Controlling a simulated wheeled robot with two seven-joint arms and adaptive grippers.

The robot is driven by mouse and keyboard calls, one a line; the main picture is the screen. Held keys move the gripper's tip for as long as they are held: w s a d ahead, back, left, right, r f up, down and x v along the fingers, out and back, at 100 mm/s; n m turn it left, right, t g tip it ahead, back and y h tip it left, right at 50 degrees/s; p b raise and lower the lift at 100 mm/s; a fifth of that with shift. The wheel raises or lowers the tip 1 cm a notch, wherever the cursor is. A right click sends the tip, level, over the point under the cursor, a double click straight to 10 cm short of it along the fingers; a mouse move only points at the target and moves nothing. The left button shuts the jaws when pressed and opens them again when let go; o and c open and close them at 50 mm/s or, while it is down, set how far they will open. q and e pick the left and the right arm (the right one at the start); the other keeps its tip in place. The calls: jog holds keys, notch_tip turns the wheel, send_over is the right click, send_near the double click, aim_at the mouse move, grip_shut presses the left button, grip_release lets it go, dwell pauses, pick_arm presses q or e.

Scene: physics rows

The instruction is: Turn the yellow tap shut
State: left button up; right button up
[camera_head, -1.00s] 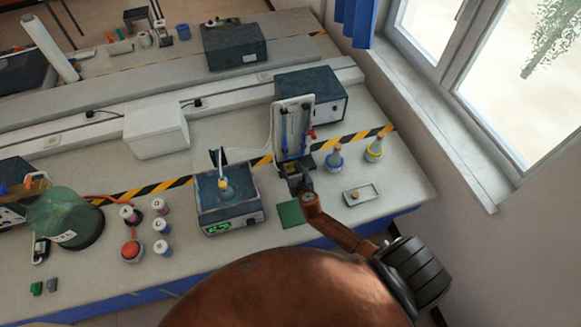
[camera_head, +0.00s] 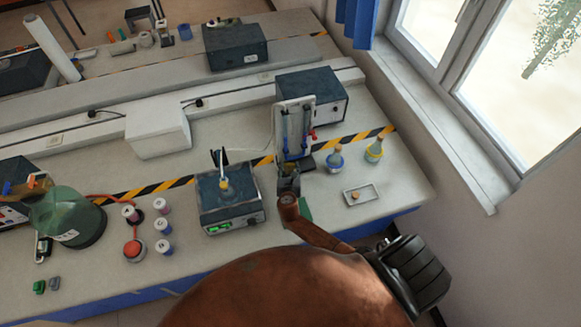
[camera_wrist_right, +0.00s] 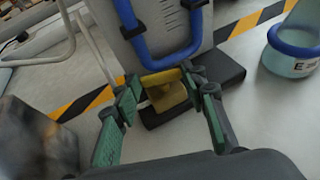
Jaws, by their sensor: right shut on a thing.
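The yellow tap (camera_wrist_right: 168,92) shows in the right wrist view, low on the front of a grey upright panel (camera_wrist_right: 150,30) with blue tubing. My right gripper (camera_wrist_right: 164,84) has its green-padded fingers on either side of the tap and is shut on it. In the head view the right gripper (camera_head: 288,181) reaches the foot of the panel (camera_head: 293,125), and it hides the tap there. My left gripper is not in view.
A water bath (camera_head: 228,207) with a green display stands close left of my gripper. Two flasks (camera_head: 335,162) (camera_head: 374,152) and a small tray (camera_head: 360,197) stand to the right. A dark box (camera_head: 312,92) is behind the panel.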

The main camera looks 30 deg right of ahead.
jog(key=shift+w+a+m+g+h, duration=0.1)
jog(key=shift+m+g+h, duration=0.25)
jog(key=shift+m+h, duration=0.25)
jog(key=shift+w+a+m+g+h, duration=0.1)
jog(key=shift+m+g+h, duration=0.25)
jog(key=shift+m+h, duration=0.2)
jog(key=o, duration=1.2)
jog(key=shift+c, duration=0.2)
jog(key=v, duration=1.2)
jog(key=shift+w+r, duration=0.1)
jog(key=shift+c, duration=0.3)
